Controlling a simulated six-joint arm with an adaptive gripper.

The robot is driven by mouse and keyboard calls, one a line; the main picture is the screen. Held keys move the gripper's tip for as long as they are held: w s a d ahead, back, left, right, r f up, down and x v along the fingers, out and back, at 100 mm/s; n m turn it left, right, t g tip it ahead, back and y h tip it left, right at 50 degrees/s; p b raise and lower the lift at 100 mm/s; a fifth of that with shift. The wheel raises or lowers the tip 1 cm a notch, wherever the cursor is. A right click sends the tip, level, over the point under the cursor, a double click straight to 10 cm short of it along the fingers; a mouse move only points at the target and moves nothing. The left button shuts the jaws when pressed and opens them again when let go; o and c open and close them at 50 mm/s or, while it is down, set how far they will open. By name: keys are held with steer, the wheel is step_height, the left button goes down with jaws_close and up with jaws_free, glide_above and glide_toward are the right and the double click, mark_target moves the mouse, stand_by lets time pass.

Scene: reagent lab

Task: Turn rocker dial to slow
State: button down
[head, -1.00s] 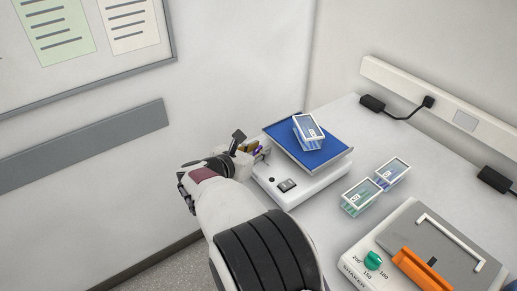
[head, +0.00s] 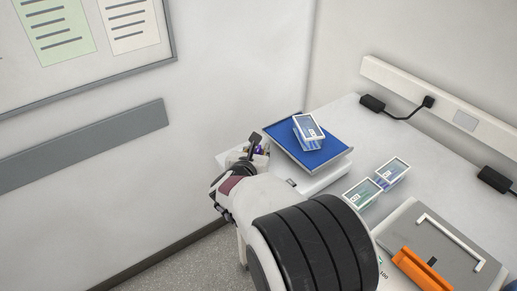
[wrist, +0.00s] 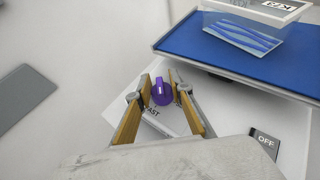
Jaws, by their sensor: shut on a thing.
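The rocker (head: 325,178) is a white box with a tilted blue platform (head: 283,133) on the bench. Its purple dial (wrist: 162,93) carries a light pointer mark and sits between my fingertips in the wrist view. A FAST label shows just below the dial; a slow label is not visible. My gripper (wrist: 163,82) is shut on the dial, with a finger on each side. In the head view my gripper (head: 262,150) is at the rocker's left front, and the dial is mostly hidden by it.
A clear box (head: 308,128) sits on the blue platform. An OFF switch (wrist: 265,143) is right of my fingers. Two clear boxes (head: 362,193) (head: 394,170) stand right of the rocker. A grey device (head: 440,245) with an orange part (head: 425,268) is at lower right.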

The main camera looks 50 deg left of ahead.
steer(key=shift+n+g+y, duration=1.4)
steer(key=shift+n+g, duration=0.3)
steer(key=shift+n, duration=0.2)
steer(key=c, duration=1.8)
jaws_free()
steer(key=shift+s+d, duration=0.1)
steer(key=shift+v, duration=5.9)
steer(key=shift+r, duration=0.1)
